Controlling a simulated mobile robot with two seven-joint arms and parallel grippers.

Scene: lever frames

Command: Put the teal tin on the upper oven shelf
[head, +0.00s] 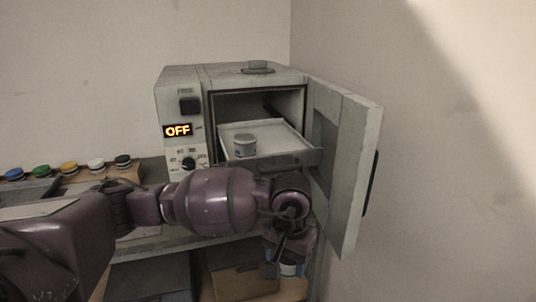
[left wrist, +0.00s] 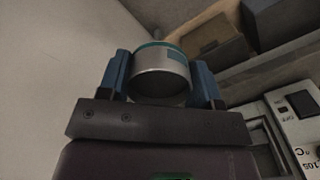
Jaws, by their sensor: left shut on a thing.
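My left gripper (head: 284,268) hangs low in front of the oven (head: 180,88), below its open chamber. It is shut on the teal tin (head: 289,269), mostly hidden by my arm in the head view. In the left wrist view, the tin (left wrist: 160,82) is a grey metal cylinder with a teal rim, between the blue fingers of the gripper (left wrist: 162,66). The oven door (head: 345,165) stands open to the right. A pale oven shelf (head: 285,143) reaches out of the chamber; its lower front is partly hidden by my arm. My right gripper is out of view.
A grey-blue tin (head: 244,146) stands on the shelf's left part; the right part is bare. The oven display (head: 178,130) reads OFF. Several coloured knobs (head: 69,167) line the bench at left. Boxes (head: 150,277) stand under the bench. A wall is close behind the door.

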